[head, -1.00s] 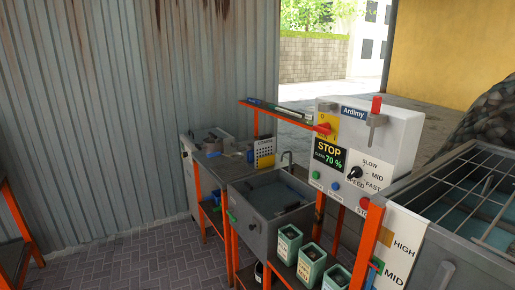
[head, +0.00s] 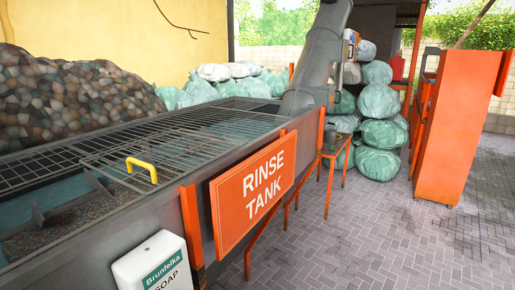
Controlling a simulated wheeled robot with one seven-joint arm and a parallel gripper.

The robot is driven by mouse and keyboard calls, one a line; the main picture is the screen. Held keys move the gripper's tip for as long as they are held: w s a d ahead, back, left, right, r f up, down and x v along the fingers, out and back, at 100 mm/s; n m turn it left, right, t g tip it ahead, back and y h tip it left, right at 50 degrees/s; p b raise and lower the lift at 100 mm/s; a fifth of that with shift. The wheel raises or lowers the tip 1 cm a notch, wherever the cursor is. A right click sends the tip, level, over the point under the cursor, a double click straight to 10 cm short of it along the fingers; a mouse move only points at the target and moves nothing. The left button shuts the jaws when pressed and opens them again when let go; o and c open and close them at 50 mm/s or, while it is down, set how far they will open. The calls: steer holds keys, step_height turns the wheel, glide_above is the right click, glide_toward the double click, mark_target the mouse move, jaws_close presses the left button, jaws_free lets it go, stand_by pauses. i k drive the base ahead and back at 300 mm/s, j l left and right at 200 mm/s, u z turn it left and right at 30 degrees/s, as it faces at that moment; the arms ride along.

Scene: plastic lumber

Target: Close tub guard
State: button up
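A long grey tub (head: 110,230) with a "RINSE TANK" sign (head: 253,190) runs across the left and middle of the head view. Wire mesh guard panels (head: 170,135) cover part of its top. One panel has a yellow handle (head: 142,168) near the front rim. An uncovered part of the tub at the near left shows bluish water and grey gravel-like bits. I cannot tell for sure whether the panel with the handle lies flat or is slid over another. My gripper is not in view.
A white soap box (head: 155,265) hangs on the tub's front. A large grey pipe (head: 315,60) rises at its far end. A pile of plastic bits (head: 70,95), green sacks (head: 380,135) and an orange cabinet (head: 455,125) stand around. The paved floor (head: 380,235) at right is clear.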

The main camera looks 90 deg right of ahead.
mark_target(130, 160)
steer(key=z, duration=2.2)
